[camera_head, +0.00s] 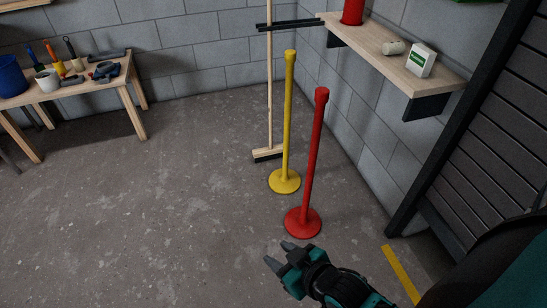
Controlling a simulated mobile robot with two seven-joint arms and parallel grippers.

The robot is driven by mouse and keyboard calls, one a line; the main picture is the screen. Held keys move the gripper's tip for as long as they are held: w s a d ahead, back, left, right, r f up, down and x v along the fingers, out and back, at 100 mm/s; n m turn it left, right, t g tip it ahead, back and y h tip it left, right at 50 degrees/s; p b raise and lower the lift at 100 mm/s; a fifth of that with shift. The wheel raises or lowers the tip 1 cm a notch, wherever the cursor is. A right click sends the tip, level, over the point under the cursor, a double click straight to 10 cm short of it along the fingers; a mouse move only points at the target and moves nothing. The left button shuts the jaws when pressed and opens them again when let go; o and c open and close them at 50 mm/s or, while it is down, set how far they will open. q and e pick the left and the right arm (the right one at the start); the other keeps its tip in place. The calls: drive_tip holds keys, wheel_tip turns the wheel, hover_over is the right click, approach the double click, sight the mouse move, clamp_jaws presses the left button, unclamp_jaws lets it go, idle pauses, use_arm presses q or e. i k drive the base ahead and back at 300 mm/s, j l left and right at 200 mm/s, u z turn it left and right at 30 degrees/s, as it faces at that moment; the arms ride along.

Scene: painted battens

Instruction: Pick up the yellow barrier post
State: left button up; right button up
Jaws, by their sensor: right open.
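The yellow barrier post (287,120) stands upright on its round yellow base on the concrete floor. A red barrier post (312,155) stands upright in front of it and a little to the right, with a gap between the two. My right gripper (277,254) is low in the picture, in front of and left of the red post's base. Its fingers are apart and hold nothing. It is apart from both posts. My left gripper does not show.
A broom (269,90) leans behind the yellow post. A workbench (105,88) with tools stands at the left. The floor at the middle left is clear.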

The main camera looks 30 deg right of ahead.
sight(285, 180)
drive_tip(key=i+z, duration=0.2)
drive_tip(key=i, duration=0.2)
drive_tip(key=i+j+z, duration=0.2)
drive_tip(key=i, duration=0.2)
drive_tip(key=i+j+z, duration=0.2)
drive_tip(key=i, duration=0.2)
